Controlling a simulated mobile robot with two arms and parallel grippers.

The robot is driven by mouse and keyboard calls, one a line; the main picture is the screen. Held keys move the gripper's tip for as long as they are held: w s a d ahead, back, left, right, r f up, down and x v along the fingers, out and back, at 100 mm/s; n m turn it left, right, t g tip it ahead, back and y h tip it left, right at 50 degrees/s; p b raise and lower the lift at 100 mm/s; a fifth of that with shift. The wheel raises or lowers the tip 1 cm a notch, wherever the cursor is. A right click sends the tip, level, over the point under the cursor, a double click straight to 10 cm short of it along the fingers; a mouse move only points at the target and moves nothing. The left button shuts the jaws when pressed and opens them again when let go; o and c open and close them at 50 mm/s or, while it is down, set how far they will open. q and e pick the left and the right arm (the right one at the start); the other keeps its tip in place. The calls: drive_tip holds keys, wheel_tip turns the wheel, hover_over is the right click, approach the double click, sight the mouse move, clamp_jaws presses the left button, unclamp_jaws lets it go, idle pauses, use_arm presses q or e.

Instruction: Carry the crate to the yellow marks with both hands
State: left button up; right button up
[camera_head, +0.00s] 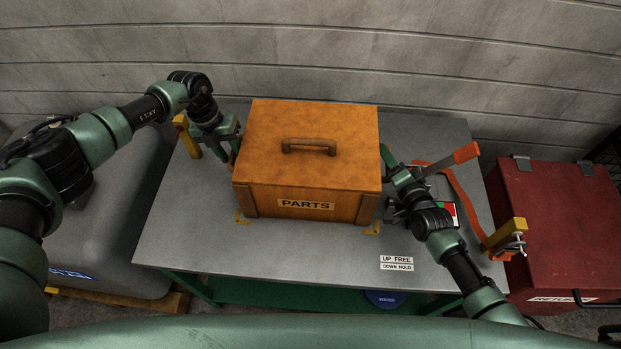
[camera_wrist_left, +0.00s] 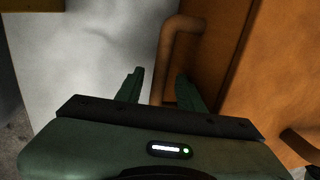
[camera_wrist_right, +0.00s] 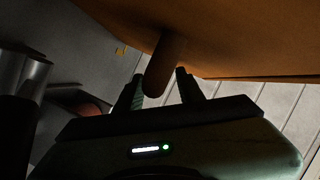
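The orange crate (camera_head: 311,150), with a PARTS label and a lid handle, stands level on the grey table. Yellow marks show on the table by its front left corner (camera_head: 241,217) and front right corner (camera_head: 373,228). My left gripper (camera_head: 233,150) is at the crate's left side; in the left wrist view its fingers are apart, with a side handle (camera_wrist_left: 180,60) reaching down near the right finger. My right gripper (camera_head: 391,170) is at the right side; in the right wrist view its spread fingers have the other handle (camera_wrist_right: 164,65) between them.
A lever with an orange grip (camera_head: 465,153) stands right of the crate, near a red and green plate (camera_head: 447,211). Yellow blocks (camera_head: 187,136) and (camera_head: 505,234) sit at the table's edges. A sign (camera_head: 396,263) reads UP FREE, DOWN HOLD. A red box (camera_head: 565,225) stands right. The table front (camera_head: 290,248) is clear.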

drive_tip(key=shift+s, duration=0.15)
use_arm(q)
wheel_tip(320, 180, up, 10)
drive_tip(key=a, duration=0.2)
drive_tip(key=shift+r, duration=0.25)
use_arm(e)
drive_tip(key=v, duration=1.1)
drive_tip(key=shift+s+d+r, duration=0.1)
drive_tip(key=shift+s, duration=0.25)
use_arm(q)
drive_tip(key=shift+w, duration=0.1)
